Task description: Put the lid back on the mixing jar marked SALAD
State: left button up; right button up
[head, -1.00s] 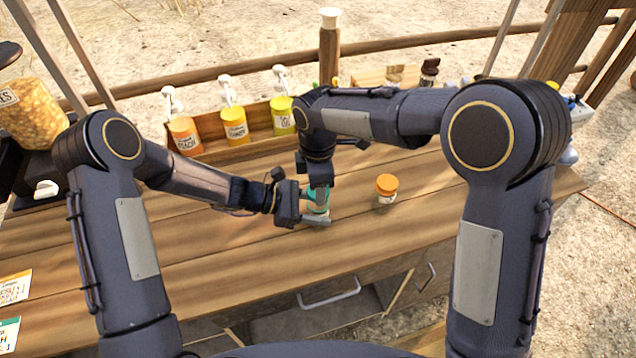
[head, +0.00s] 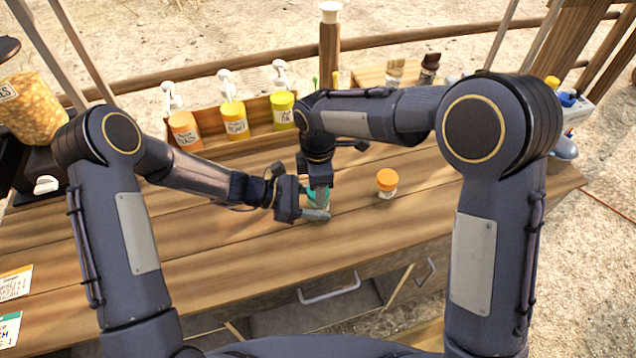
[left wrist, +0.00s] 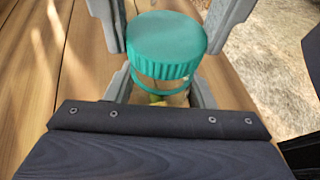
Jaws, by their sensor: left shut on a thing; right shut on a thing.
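A teal ribbed lid (left wrist: 166,45) fills the middle of the left wrist view. It also shows as a small teal patch in the head view (head: 318,195). Below it is a clear jar (left wrist: 172,100) with a teal band near its top. I cannot tell whether the lid is seated or just above the rim. My left gripper (head: 316,214) is shut on the jar from the left. My right gripper (head: 318,184) comes from above, shut on the lid, with its grey fingers either side. The jar's marking is hidden.
A small jar with an orange lid (head: 386,183) stands to the right on the wooden counter (head: 190,260). Several pump bottles (head: 235,124) stand in a wooden rack behind. A large jar of chips (head: 30,110) is at left. The counter's front is clear.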

jog(key=shift+f, duration=0.55)
